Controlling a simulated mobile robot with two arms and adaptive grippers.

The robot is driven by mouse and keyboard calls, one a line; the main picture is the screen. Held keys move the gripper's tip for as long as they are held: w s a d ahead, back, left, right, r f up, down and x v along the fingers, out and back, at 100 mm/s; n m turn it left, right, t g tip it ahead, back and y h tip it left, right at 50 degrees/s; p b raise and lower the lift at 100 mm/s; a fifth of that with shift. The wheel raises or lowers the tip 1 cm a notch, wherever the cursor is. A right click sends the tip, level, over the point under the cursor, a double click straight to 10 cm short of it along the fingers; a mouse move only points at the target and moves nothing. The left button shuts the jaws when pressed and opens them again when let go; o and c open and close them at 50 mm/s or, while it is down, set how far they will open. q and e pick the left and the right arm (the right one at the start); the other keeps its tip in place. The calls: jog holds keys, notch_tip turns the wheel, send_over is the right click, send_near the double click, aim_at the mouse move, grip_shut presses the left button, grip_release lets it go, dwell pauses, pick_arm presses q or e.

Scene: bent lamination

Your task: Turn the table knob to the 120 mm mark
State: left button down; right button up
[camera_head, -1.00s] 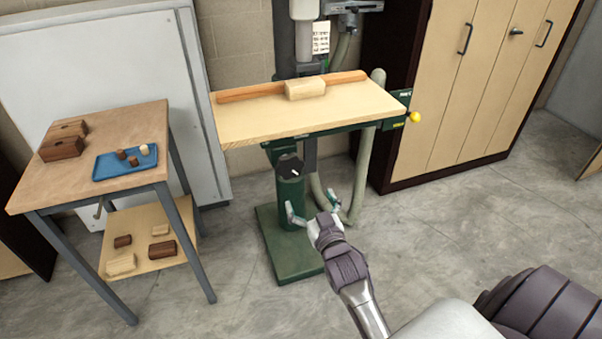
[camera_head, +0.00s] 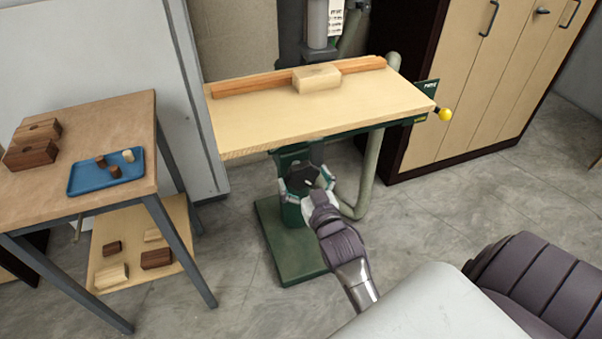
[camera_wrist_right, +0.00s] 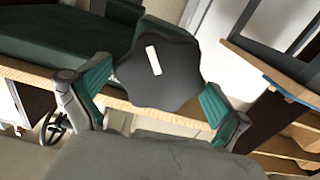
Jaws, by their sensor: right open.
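The table knob (camera_head: 301,179) is a dark lobed hand knob on the green column under the drill table. In the right wrist view the knob (camera_wrist_right: 160,72) is black with a white pointer line, tilted slightly from upright in that picture. My right gripper (camera_head: 306,187) is open, with its fingers on either side of the knob. In the right wrist view the teal fingertips of my right gripper (camera_wrist_right: 152,97) flank the knob's lower lobes; whether they touch it I cannot tell. The 120 mm mark is not readable. My left gripper is not in view.
The wooden drill table (camera_head: 300,115) overhangs the knob and carries an orange fence (camera_head: 240,87) and a pale block (camera_head: 317,78). A yellow ball handle (camera_head: 445,114) sticks out at its right. A side table (camera_head: 120,115) with a blue tray (camera_head: 82,184) stands left.

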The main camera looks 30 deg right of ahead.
jog(key=c, duration=0.9)
jog(key=shift+r+n+p, duration=0.25)
jog(key=shift+n+p, duration=0.35)
jog(key=shift+p, duration=0.15)
jog(key=shift+f+n, duration=0.2)
jog(key=shift+n, duration=0.5)
jog(key=o, duration=0.9)
jog(key=shift+a, duration=0.1)
jog(key=v, duration=0.7)
jog(key=shift+s, duration=0.25)
